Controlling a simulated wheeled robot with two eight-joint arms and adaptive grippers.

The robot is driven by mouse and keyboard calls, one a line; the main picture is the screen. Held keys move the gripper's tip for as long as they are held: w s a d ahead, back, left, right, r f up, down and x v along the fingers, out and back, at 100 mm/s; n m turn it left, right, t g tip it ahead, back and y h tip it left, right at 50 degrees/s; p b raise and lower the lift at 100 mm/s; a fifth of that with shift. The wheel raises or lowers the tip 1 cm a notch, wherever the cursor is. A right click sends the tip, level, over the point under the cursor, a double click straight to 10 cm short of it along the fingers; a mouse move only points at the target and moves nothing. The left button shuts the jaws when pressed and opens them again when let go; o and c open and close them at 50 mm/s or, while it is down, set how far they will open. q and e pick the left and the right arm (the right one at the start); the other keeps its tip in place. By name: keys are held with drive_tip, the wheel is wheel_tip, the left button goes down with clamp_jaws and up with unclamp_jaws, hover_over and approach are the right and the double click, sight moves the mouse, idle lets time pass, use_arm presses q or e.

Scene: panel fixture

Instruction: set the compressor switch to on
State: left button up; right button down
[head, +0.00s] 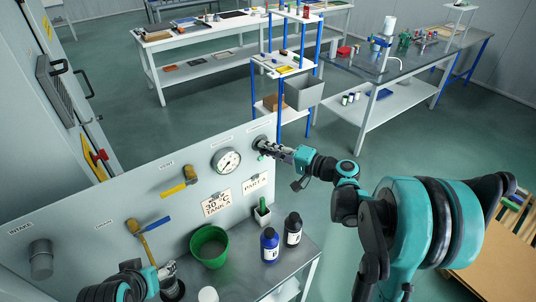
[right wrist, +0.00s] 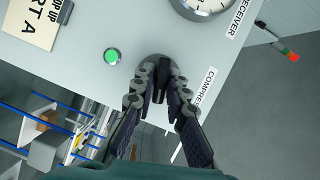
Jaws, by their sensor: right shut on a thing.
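The compressor switch (right wrist: 155,60) is a dark round knob with a raised black grip, on the grey panel (head: 110,215) beside a partly covered label that starts "COMPRES". In the right wrist view my right gripper (right wrist: 161,84) has its two fingers on either side of the knob's grip and is shut on it. In the head view my right gripper (head: 276,150) reaches the panel's upper right end, and hides much of the switch. A green light or button (right wrist: 112,56) sits beside the switch. My left gripper (head: 168,272) is low at the panel's left front; its fingers are unclear.
The panel also carries a gauge (head: 227,161), a yellow-handled valve (head: 177,187), a blue-handled valve (head: 153,226) and hanging signs (head: 216,203). Below stand a green bucket (head: 210,246), a blue bottle (head: 270,246) and a black bottle (head: 293,230) on a metal bench (head: 250,280).

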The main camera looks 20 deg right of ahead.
drive_tip(key=shift+f+m+y+b, duration=0.15)
drive_tip(key=shift+m+y+b, duration=0.25)
drive_tip(key=shift+m+b, duration=0.55)
drive_tip(key=shift+m+t, duration=0.35)
drive_tip(key=shift+t, duration=0.05)
drive_tip(key=c, duration=1.6)
unclamp_jaws()
drive_tip(key=v, duration=1.2)
